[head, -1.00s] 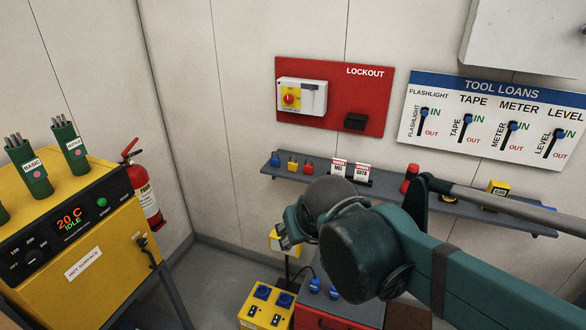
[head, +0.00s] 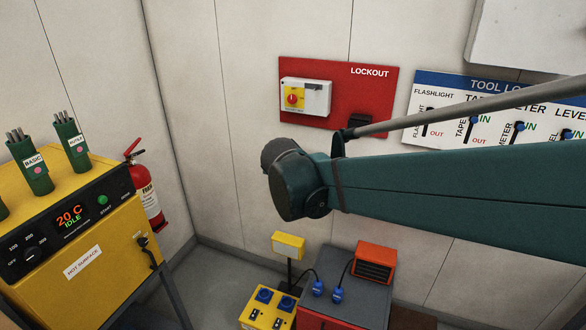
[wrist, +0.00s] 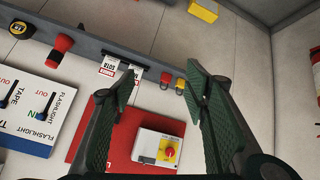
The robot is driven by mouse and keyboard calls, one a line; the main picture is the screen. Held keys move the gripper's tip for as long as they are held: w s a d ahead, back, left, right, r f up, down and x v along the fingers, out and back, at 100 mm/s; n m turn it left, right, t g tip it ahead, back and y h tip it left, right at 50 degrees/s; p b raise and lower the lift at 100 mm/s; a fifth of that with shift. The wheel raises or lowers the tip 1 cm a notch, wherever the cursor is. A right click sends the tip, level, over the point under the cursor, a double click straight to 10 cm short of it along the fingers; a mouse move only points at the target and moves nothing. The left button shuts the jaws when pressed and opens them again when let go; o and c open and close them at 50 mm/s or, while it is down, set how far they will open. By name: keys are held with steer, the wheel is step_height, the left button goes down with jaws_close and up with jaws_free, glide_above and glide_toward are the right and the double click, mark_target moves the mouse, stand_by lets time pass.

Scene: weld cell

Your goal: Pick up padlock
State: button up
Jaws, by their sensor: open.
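In the wrist view a red padlock (wrist: 165,78) and a yellow padlock (wrist: 180,86) sit side by side at the wall shelf (wrist: 147,67). My gripper (wrist: 161,74) is open and empty, with its two fingers spread on either side of the red padlock in the picture. The yellow padlock shows close to the right finger. I cannot tell how far the fingertips are from the padlocks. In the head view my arm hides the shelf, the padlocks and the gripper's fingers.
Lockout tags (wrist: 108,69) stand on the shelf beside the padlocks, with a red flashlight (wrist: 60,50) and a tape measure (wrist: 21,29) further along. The red lockout board (head: 335,92) carries a switch box (head: 306,97). A tool loans board (head: 480,110) hangs to its right.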

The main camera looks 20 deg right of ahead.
steer(key=w+d+f+m+h+b, duration=0.1)
steer(key=w+d+f+m+h, duration=0.15)
steer(key=w, duration=0.65)
steer(key=w+d+f+m+h+b, duration=0.1)
steer(key=w+d+f+h+b, duration=0.15)
steer(key=w, duration=0.75)
steer(key=w+f+m+t+h+b, duration=0.1)
steer(key=w+f+m+h, duration=0.1)
steer(key=w+f, duration=0.2)
steer(key=w+f+m+t+h, duration=0.1)
steer(key=w+f, duration=0.3)
steer(key=w, duration=0.5)
steer(key=shift+w+d+f+m+h+b, duration=0.2)
steer(key=shift+d+m+h+b, duration=0.3)
steer(key=shift+h, duration=0.4)
steer(key=shift+x, duration=1.15)
steer(key=shift+d, duration=0.1)
steer(key=shift+b+x, duration=0.8)
steer(key=shift+x, duration=1.75)
steer(key=shift+w, duration=0.1)
